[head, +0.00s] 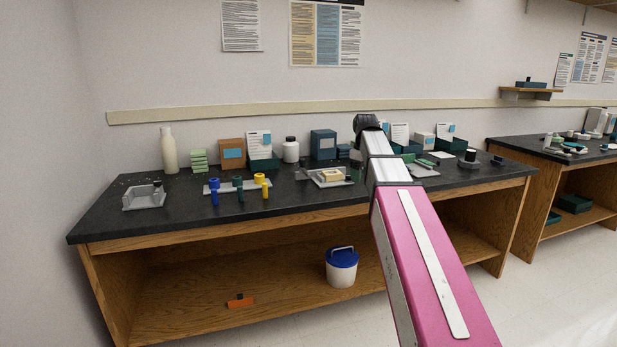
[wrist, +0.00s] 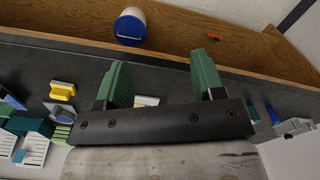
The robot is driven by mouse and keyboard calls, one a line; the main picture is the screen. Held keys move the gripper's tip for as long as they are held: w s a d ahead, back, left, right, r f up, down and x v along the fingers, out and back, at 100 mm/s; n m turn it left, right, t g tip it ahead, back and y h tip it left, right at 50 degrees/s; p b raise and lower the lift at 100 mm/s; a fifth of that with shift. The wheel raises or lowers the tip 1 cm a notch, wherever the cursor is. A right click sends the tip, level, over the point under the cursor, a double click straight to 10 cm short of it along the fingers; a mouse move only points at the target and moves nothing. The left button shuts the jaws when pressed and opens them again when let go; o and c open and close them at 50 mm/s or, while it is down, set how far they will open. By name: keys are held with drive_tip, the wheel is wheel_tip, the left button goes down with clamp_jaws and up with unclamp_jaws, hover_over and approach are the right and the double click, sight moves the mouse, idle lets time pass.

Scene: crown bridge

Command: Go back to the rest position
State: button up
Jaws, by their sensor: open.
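My gripper (wrist: 163,60) shows in the wrist view with its two green fingers apart and nothing held between them. It is above the black bench top (head: 120,220). In the head view my pink and silver arm reaches up over the bench from the lower right, and I cannot clearly make out the fingers there. A white piece shows low between the fingers in the wrist view, partly hidden by the gripper body.
Blue (head: 214,192), green (head: 238,189) and yellow (head: 262,185) pieces stand along the bench front. A grey tray (head: 143,202) lies left. A cream bottle (head: 168,150) and boxes stand behind. A blue-lidded bucket (head: 341,270) sits on the lower shelf.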

drive_tip(key=s+f+m, duration=0.2)
drive_tip(key=s+f, duration=0.5)
drive_tip(key=f, duration=0.5)
drive_tip(key=s+f+m, duration=0.3)
drive_tip(key=s+f, duration=0.4)
drive_tip(key=f, duration=0.6)
drive_tip(key=s+f+m, duration=0.3)
drive_tip(key=s+f, duration=0.5)
drive_tip(key=f, duration=0.5)
